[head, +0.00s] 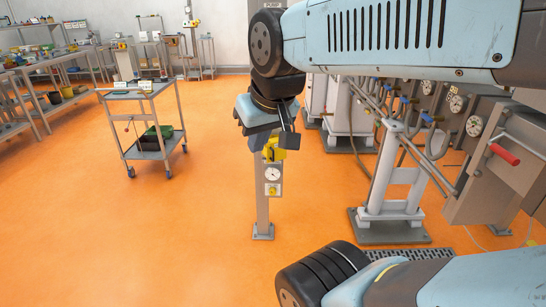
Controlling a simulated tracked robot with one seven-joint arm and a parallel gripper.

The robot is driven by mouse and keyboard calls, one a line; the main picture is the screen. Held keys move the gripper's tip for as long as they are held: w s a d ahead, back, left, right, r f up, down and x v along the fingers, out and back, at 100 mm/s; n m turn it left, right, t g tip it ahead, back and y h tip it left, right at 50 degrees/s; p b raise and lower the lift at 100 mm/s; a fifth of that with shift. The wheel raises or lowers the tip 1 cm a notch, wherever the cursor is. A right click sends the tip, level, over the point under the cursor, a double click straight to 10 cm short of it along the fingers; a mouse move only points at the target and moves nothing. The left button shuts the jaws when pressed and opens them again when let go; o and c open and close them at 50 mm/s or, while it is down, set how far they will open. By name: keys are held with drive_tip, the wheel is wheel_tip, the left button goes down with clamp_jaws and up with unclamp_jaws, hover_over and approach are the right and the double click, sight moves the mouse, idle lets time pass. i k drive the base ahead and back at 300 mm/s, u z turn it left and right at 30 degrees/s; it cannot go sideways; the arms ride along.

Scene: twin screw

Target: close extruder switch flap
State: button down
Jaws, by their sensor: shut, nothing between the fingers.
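A grey post (262,215) stands on the orange floor in the middle of the head view. It carries a yellow switch flap (272,154) near its top, with a round white dial and a small yellow knob below. The flap sticks out from the post, but its exact angle is hard to tell. My gripper (287,139) is shut and empty, with its dark fingers just above the flap and overlapping it in view. I cannot tell whether they touch. My wrist hides the top of the post.
A wheeled trolley (144,120) with a green-topped item stands to the left. Machinery with gauges, pipes and a red-handled lever (504,154) fills the right side. A pale stand (390,190) is right of the post. The floor at front left is clear.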

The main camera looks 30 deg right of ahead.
sight(277, 151)
drive_tip(key=z, duration=0.05)
drive_tip(key=i, duration=1)
drive_tip(key=u, duration=0.05)
